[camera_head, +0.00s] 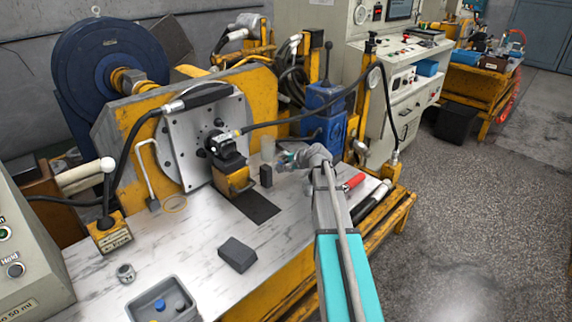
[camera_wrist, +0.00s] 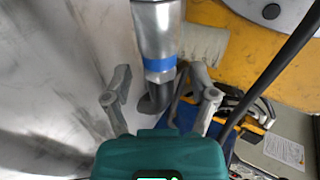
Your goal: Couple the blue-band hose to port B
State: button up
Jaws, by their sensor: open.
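The blue-band hose end (camera_wrist: 158,32) is a grey metal cylinder with a blue ring in the wrist view. A dark part lies below the ring. My gripper (camera_wrist: 161,76) is open, one finger on each side of the blue ring, with visible gaps. In the head view my gripper (camera_head: 289,160) is over the bench, right of the black motor (camera_head: 226,150). A pale upright cylinder (camera_head: 268,149) stands between them; I cannot tell if it is the hose end. A black hose runs to the motor's upper side. I cannot read which port is B.
The motor sits against a grey mounting plate (camera_head: 182,152) on a yellow frame. A dark block (camera_head: 237,254) and a grey tray (camera_head: 139,306) lie on the bench (camera_head: 203,246). A red-handled item (camera_head: 353,182) lies to my arm's right. The bench between block and motor is mostly clear.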

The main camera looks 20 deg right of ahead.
dwell(0.6)
grip_shut()
dwell(0.4)
